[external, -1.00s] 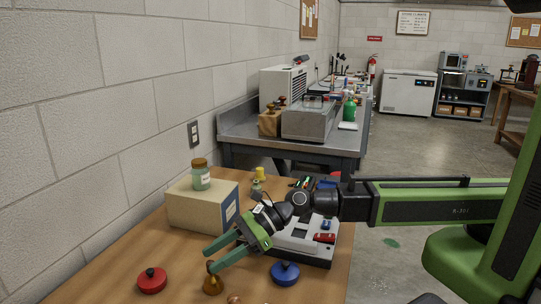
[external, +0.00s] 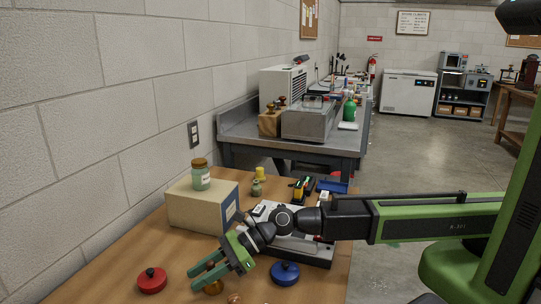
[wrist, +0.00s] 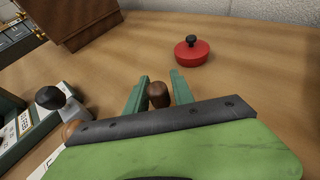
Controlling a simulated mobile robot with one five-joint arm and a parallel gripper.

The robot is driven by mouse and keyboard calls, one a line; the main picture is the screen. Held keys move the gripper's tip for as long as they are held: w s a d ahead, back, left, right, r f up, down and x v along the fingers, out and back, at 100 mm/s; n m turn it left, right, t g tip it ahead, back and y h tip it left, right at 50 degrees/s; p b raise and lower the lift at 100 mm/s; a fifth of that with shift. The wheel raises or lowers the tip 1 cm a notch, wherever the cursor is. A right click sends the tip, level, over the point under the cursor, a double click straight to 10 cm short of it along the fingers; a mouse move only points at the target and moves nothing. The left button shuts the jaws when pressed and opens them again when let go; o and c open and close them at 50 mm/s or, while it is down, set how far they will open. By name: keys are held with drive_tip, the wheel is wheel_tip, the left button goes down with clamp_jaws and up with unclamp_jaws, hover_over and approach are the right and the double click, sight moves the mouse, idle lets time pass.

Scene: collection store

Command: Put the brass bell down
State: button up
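The brass bell (external: 213,287) stands on the wooden table near its front, in the external view partly hidden by my fingers. My gripper (external: 193,280) is low over the table, its two green fingers apart on either side of the bell's upper part. In the wrist view the bell's brown handle top (wrist: 158,95) shows between the fingers of my gripper (wrist: 160,76), with narrow gaps beside it. The fingers reach past the handle and look open. The bell's lower body is hidden in the wrist view.
A red lidded pot (external: 152,281) stands left of my gripper and a blue one (external: 285,273) to its right. A cardboard box (external: 198,207) with a jar (external: 201,175) on top stands behind. A white-topped device (external: 300,245) lies under my arm. Bare table lies between red pot and box.

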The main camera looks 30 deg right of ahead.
clamp_jaws()
drive_tip(key=shift+r+p, duration=0.35)
drive_tip(key=r+p, duration=0.4)
drive_tip(key=shift+w+d+r+p, duration=0.25)
drive_tip(key=shift+d+r+p, duration=0.05)
drive_tip(key=shift+d, duration=0.05)
drive_tip(key=w+d+r+p, duration=0.5)
drive_tip(key=w+d, duration=0.1)
drive_tip(key=d, duration=0.2)
drive_tip(key=shift+w+d+r+p, duration=0.25)
drive_tip(key=shift+d+r+p, duration=0.05)
drive_tip(key=shift+r+p, duration=0.05)
